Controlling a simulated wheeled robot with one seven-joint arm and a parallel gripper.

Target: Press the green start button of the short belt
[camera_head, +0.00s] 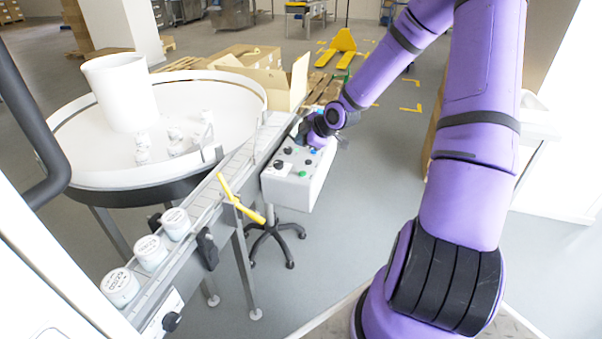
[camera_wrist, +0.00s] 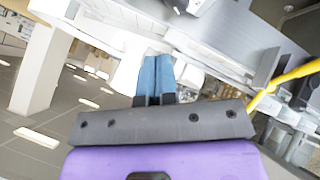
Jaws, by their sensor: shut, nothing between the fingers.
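A white control box (camera_head: 300,190) stands beside the conveyor belt (camera_head: 215,200) in the head view. Its top carries a green button (camera_head: 302,173) near the front, dark knobs and other small buttons. My arm reaches over from the right, and its wrist is at the far end of the box, covering part of the top. My gripper (camera_wrist: 157,60) shows in the wrist view with its two blue fingers together and empty. In the head view the fingertips are too small to make out. I cannot tell whether they touch the box.
Several white lidded jars (camera_head: 150,252) stand on the belt. A yellow bar (camera_head: 240,204) crosses its side; a yellow part (camera_wrist: 285,80) also shows in the wrist view. A round white table (camera_head: 80,165) with a white container (camera_head: 119,92) is left. Cardboard boxes (camera_head: 262,80) stand behind.

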